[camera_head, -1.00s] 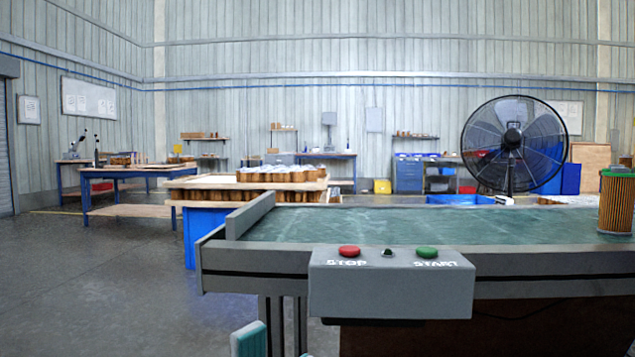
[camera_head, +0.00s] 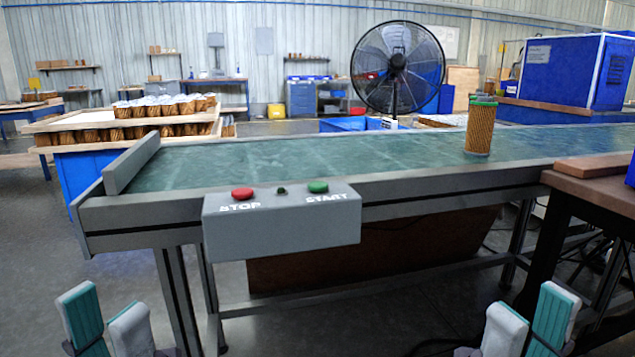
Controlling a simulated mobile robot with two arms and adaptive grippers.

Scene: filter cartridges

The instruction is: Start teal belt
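The teal belt (camera_head: 300,153) runs across the view behind a grey frame. A grey control box (camera_head: 282,226) is fixed to its front side. The box has a red STOP button (camera_head: 242,193) on the left and a green START button (camera_head: 318,187) on the right. A small dark indicator (camera_head: 281,189) sits between them and looks unlit. A pleated orange-brown filter cartridge (camera_head: 480,128) with a green top stands upright on the belt. My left gripper (camera_head: 102,299) is open and empty, low at the left. My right gripper (camera_head: 534,298) is open and empty, low at the right. Both are apart from the box.
A brown-topped table (camera_head: 600,188) stands at the right, close to the belt. A tray stack (camera_head: 125,130) of cartridges is behind the belt's left end. A fan (camera_head: 397,65) and a blue machine (camera_head: 565,72) stand beyond the belt. Floor shows at the left.

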